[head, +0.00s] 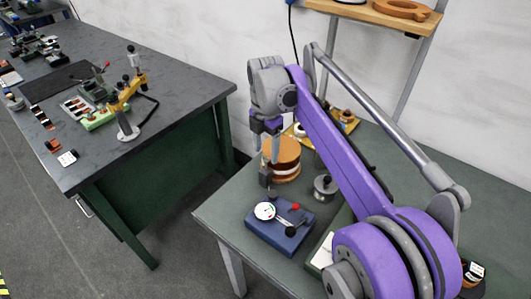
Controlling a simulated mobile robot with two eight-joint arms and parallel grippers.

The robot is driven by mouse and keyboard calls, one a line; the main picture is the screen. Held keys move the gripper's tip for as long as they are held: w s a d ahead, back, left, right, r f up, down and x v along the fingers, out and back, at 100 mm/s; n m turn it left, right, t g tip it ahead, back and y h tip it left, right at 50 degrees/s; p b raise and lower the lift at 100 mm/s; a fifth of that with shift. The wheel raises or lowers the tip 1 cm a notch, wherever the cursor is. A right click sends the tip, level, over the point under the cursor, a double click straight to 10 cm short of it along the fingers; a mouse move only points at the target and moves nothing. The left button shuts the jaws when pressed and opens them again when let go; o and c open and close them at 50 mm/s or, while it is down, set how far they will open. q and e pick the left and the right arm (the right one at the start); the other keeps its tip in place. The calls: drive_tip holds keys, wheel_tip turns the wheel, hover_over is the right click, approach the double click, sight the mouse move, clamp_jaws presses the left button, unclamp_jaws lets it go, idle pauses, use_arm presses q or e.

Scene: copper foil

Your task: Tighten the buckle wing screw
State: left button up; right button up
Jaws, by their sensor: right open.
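My right gripper (265,176) hangs from the purple arm and points down over the near table. Its fingers are open, beside the left side of a copper-coloured coil (283,153) with a pale band around its middle. I cannot tell whether they touch it. I cannot make out a buckle or wing screw; it is too small or hidden behind the gripper and arm. My left gripper is out of view.
A blue box with a white dial (280,228) sits in front of the coil. A grey round piece with a black knob (325,186) stands right of it. My arm covers much of the table (219,212). A dark workbench (185,90) with tools stands left, across a floor gap.

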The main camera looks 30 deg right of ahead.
drive_tip(key=shift+f, duration=0.65)
clamp_jaws()
